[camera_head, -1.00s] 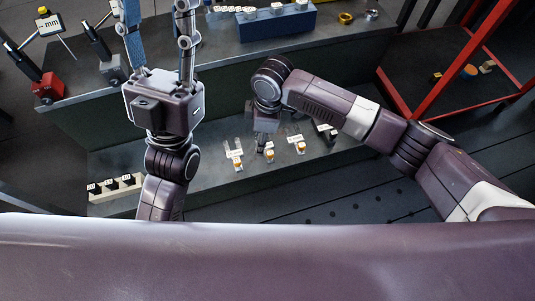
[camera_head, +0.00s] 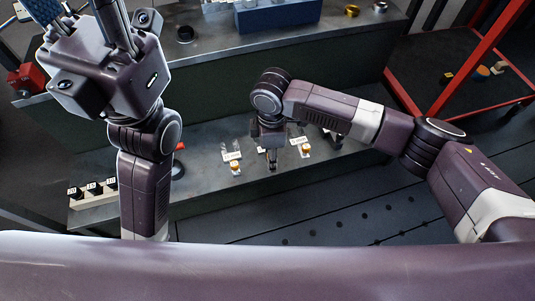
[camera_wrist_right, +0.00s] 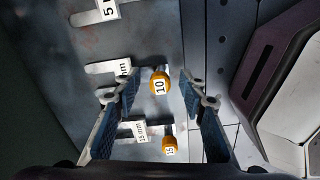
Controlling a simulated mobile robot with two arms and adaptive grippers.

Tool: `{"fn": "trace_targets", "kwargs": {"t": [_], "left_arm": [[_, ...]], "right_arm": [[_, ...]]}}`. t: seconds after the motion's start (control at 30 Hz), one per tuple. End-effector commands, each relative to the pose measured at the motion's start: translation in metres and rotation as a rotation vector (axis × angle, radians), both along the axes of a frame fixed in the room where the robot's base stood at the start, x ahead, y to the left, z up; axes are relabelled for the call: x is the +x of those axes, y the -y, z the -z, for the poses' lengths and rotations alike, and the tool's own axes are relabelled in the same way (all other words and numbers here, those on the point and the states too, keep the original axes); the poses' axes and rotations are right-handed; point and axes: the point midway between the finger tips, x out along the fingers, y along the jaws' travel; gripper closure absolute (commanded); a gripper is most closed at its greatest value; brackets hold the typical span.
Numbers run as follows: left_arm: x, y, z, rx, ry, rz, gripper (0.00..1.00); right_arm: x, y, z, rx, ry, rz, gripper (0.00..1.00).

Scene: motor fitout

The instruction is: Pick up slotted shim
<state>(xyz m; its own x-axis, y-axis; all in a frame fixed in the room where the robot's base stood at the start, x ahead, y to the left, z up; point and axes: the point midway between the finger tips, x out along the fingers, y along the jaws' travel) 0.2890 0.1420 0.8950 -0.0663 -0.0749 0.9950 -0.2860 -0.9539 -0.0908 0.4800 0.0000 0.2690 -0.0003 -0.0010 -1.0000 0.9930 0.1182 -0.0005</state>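Small metal plates with mm labels lie on the lower shelf, most with a gold knob at one end. In the right wrist view a plate (camera_wrist_right: 107,68) has a gold knob marked 10 (camera_wrist_right: 159,82); another plate (camera_wrist_right: 135,132) has a knob marked 15 (camera_wrist_right: 169,146). I cannot tell which part is the slotted shim. My right gripper (camera_wrist_right: 162,80) is open, its blue pads either side of the 10 knob with gaps. In the head view my right gripper (camera_head: 271,163) hides the middle piece. My left gripper (camera_head: 82,12) is open at the upper left, its tips cut off.
The upper bench (camera_head: 215,52) holds a blue block (camera_head: 280,15) and a gold ring (camera_head: 352,10). A red-framed stand (camera_head: 450,105) is at right.

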Motion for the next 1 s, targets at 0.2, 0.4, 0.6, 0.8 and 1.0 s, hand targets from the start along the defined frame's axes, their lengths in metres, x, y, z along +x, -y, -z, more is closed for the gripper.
{"fn": "trace_targets", "kwargs": {"t": [0.2,0.4,0.6,0.8,1.0], "left_arm": [[-0.003,0.0005,-0.003,0.002,0.018,-0.001,0.6],[-0.0028,0.0006,-0.0032,0.001,0.017,-0.001,0.6],[-0.0028,0.0006,-0.0032,0.001,0.017,-0.001,0.6],[-0.0031,0.0006,-0.0032,0.001,0.018,-0.001,0.6],[-0.0031,0.0007,-0.0033,0.001,0.018,-0.001,0.6]], "right_arm": [[0.0001,-0.0002,0.0077,0.0,0.0,0.0,0.62],[0.0,-0.0004,0.0071,0.001,0.0,0.0,0.67],[-0.0001,-0.0005,0.0071,0.001,0.0,0.0,0.89],[-0.0001,-0.0005,0.0071,0.001,0.0,0.0,1.0],[0.0003,-0.0008,0.0065,0.002,0.002,0.0,1.0]]}}
